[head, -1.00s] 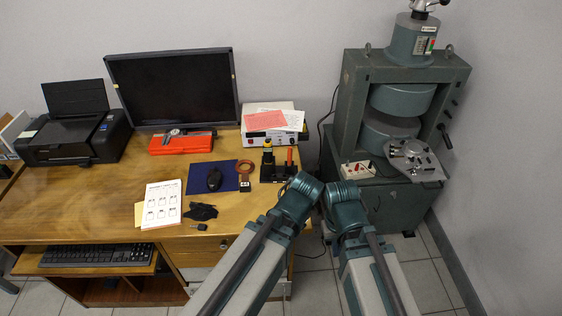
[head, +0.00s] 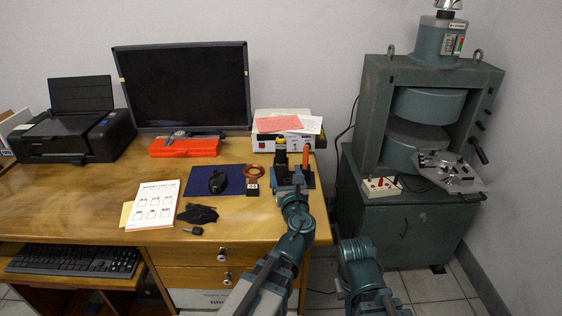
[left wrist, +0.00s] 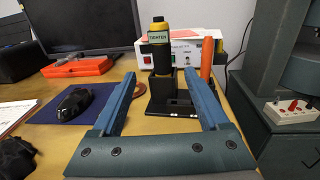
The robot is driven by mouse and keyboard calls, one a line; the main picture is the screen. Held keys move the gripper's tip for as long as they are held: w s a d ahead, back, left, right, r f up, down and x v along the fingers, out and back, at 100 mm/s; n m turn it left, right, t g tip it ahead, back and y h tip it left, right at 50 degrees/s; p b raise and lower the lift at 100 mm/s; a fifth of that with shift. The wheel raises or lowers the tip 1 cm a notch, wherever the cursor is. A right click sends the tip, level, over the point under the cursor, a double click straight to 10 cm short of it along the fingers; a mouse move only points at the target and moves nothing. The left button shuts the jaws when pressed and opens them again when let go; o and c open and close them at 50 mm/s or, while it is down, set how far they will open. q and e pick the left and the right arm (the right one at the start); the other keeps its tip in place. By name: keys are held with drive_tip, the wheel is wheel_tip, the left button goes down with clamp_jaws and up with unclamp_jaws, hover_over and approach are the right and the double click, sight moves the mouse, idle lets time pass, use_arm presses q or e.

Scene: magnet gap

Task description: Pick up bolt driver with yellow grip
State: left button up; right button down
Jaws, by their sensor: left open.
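The bolt driver with the yellow grip (head: 281,152) stands upright in a black holder (head: 309,177) on the right side of the wooden desk. In the left wrist view the driver (left wrist: 161,58) shows a yellow top, a dark body and a label reading "TIGHTEN". My left gripper (head: 287,178) is just in front of the holder and partly covers it in the head view. In the left wrist view the left gripper (left wrist: 158,76) is open and empty, with the driver beyond and between its fingers. My right gripper is not in view.
An orange-handled tool (left wrist: 207,58) stands in the holder to the right of the driver. A white instrument box (head: 256,137) is behind. A copper ring (head: 254,171), a mouse (head: 217,182) and a blue mat (head: 234,179) lie to the left. A green press (head: 376,115) stands to the right.

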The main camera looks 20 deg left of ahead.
sight(281, 156)
use_arm(q)
drive_tip(key=x, duration=0.8)
drive_tip(key=shift+w+a, duration=0.2)
drive_tip(key=shift+w, duration=0.1)
drive_tip(key=x, duration=0.5)
drive_tip(key=shift+w+d, duration=0.1)
drive_tip(key=shift+w, duration=0.1)
drive_tip(key=shift+s, duration=0.1)
clamp_jaws()
